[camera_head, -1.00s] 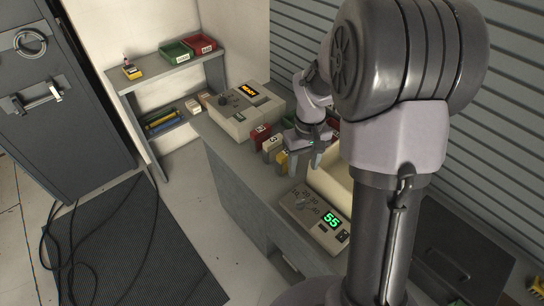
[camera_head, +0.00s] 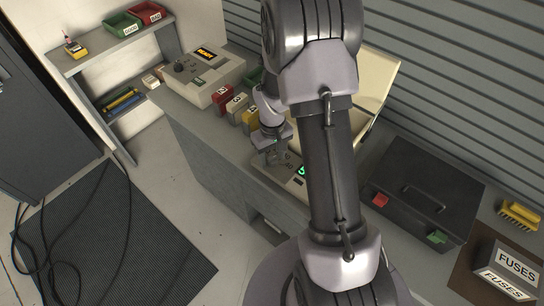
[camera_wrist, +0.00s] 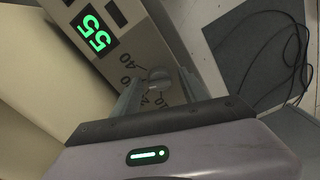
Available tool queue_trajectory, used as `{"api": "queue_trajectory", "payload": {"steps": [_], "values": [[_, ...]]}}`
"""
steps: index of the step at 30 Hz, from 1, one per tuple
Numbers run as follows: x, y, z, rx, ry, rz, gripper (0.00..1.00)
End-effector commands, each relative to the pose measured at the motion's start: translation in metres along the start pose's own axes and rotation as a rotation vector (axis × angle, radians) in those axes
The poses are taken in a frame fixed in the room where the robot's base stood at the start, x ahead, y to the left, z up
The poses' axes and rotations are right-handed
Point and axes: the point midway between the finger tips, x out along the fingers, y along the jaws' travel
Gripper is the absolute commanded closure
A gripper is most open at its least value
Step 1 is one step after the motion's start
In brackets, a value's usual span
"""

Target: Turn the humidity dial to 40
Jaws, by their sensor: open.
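The humidity unit is a beige box (camera_head: 289,185) on the bench, partly hidden by my arm in the head view. Its green display (camera_wrist: 91,30) reads 55 in the wrist view; only part of the display (camera_head: 301,170) shows in the head view. The round grey dial (camera_wrist: 159,78) has printed numbers around it, including a 40 near the display and a 10 on the other side. My gripper (camera_wrist: 158,88) is open, with a finger on each side of the dial in the picture. I cannot tell whether they touch it. In the head view my gripper (camera_head: 271,158) is low over the unit.
Red, white and yellow binders (camera_head: 237,108) stand behind my gripper. A beige console (camera_head: 205,75) with an orange display is farther back. A pale open lid or panel (camera_head: 378,80) and a black case (camera_head: 425,190) are to the right. Cables (camera_head: 75,235) lie on the floor mat.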

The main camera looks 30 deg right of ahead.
Motion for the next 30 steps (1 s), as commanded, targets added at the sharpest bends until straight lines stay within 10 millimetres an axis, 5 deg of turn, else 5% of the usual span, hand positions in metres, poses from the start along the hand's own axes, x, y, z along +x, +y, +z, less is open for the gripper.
{"api": "queue_trajectory", "payload": {"steps": [1, 9, 20, 30], "values": [[-0.0002, 0.0, 0.0, 0.0, 0.0, 0.0, 0.49], [-0.0003, 0.0, 0.0, 0.0, 0.0, 0.0, 1.0], [0.0005, 0.0001, -0.0002, 0.055, 0.001, 0.0, 1.0], [0.0014, 0.0003, -0.0004, 0.301, 0.001, 0.001, 1.0]]}}
